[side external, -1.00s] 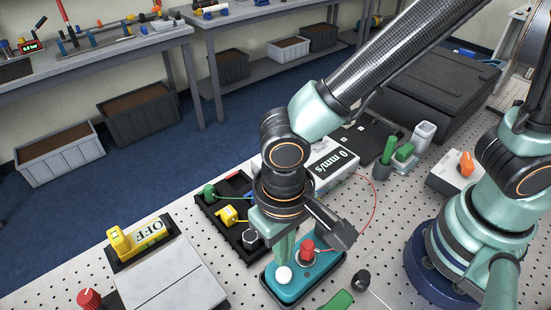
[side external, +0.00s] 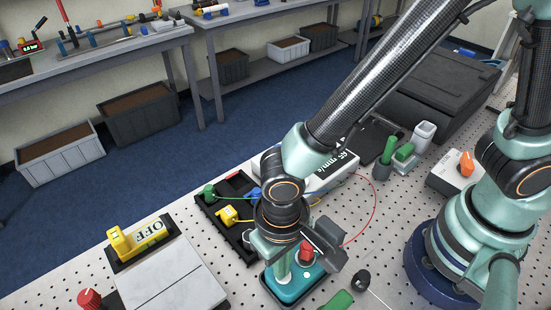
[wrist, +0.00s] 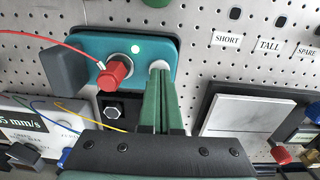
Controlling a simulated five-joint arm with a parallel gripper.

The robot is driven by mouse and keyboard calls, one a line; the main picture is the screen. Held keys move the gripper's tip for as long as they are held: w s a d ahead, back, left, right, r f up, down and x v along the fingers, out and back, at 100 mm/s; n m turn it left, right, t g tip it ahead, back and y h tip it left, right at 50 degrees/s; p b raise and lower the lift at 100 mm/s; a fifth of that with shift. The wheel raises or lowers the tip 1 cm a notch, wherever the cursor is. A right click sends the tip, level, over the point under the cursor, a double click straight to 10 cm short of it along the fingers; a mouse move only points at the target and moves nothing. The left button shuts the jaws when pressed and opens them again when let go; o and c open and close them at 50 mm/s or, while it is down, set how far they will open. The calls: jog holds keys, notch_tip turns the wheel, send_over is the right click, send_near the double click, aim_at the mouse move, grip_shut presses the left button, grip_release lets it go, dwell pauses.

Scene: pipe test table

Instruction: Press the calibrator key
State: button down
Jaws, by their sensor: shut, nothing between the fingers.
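The calibrator is a teal block (side external: 291,292) at the front of the pegboard table, and it also shows in the wrist view (wrist: 190,50). Its white key (wrist: 159,65) is mostly hidden by the green fingertips. My gripper (wrist: 160,76) is shut and empty, pointing down with its fingertips at the key, seemingly touching it. A small lamp (wrist: 135,49) on the block glows pale green. A red connector (side external: 306,254) with a red cable stands on the block beside the fingers. In the wrist view the connector (wrist: 114,75) is left of the fingers.
A white meter (side external: 335,170), partly hidden by my arm, reads a nonzero mm/s value. A black tray (side external: 222,212) with coloured connectors lies behind the calibrator. A pale plate (side external: 168,280) and a yellow OFF switch (side external: 140,236) are to the left.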

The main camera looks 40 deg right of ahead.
jog(key=shift+s+d+f, duration=0.15)
jog(key=shift+d+f, duration=0.05)
jog(key=shift+f, duration=0.4)
jog(key=shift+r, duration=0.1)
notch_tip(320, 180, up, 14)
jog(key=shift+w+a+r, duration=0.25)
jog(key=shift+w, duration=0.15)
jog(key=w+d+r+t, duration=0.2)
jog(key=w+d, duration=0.1)
jog(key=d, duration=0.6)
jog(key=w+d+r+t, duration=0.2)
jog(key=d, duration=0.6)
jog(key=w+d+r+t, duration=0.1)
jog(key=w+d+r, duration=0.1)
jog(key=d, duration=0.7)
jog(key=shift+w+d+r+t, duration=0.3)
jog(key=shift+w+t, duration=0.1)
jog(key=shift+w, duration=0.4)
